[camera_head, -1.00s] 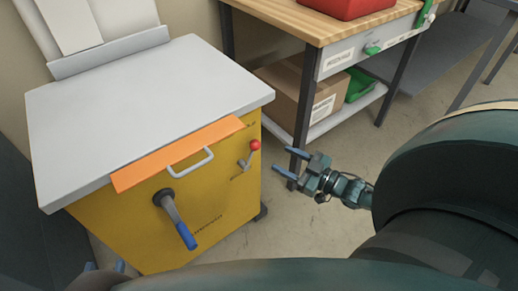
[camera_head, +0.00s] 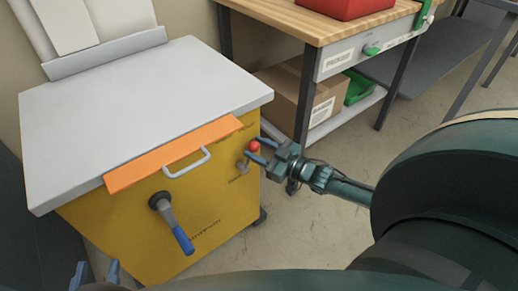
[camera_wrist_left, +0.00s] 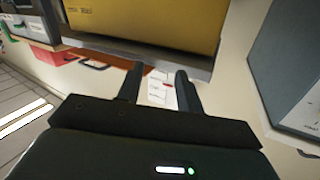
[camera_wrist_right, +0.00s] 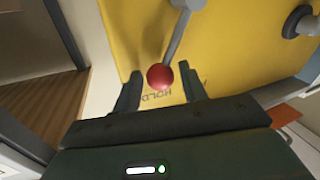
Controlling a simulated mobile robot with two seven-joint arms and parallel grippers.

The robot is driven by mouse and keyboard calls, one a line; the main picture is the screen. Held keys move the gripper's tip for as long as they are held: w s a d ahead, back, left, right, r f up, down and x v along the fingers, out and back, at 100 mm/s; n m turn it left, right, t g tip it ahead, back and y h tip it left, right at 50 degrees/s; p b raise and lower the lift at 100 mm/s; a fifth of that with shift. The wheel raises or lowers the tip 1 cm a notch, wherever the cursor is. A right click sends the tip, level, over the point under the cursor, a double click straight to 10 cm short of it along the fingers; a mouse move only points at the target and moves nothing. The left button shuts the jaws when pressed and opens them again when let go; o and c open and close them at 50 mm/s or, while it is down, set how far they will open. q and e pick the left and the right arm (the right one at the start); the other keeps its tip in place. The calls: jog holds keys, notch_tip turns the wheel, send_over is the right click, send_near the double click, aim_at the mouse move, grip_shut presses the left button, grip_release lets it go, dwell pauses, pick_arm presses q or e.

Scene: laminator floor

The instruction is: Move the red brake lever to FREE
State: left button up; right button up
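The brake lever is a grey arm with a red ball knob (camera_head: 254,146) on the right part of the yellow cabinet's front (camera_head: 215,207). In the right wrist view the red knob (camera_wrist_right: 160,76) sits between the open fingers of my right gripper (camera_wrist_right: 160,92), with no clear contact. Letters reading "HOLD" show on the yellow panel behind the knob. In the head view my right gripper (camera_head: 256,150) is at the knob. My left gripper (camera_head: 96,272) is at the lower left edge, and its two fingers stand apart and empty in the left wrist view (camera_wrist_left: 158,82).
A crank with a blue grip (camera_head: 183,240) and a white handle (camera_head: 190,163) under an orange strip (camera_head: 165,158) stick out of the cabinet front. A wooden-topped workbench (camera_head: 295,22) with a cardboard box (camera_head: 290,95) below stands to the right. Floor between is clear.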

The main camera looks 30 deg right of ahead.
grip_shut()
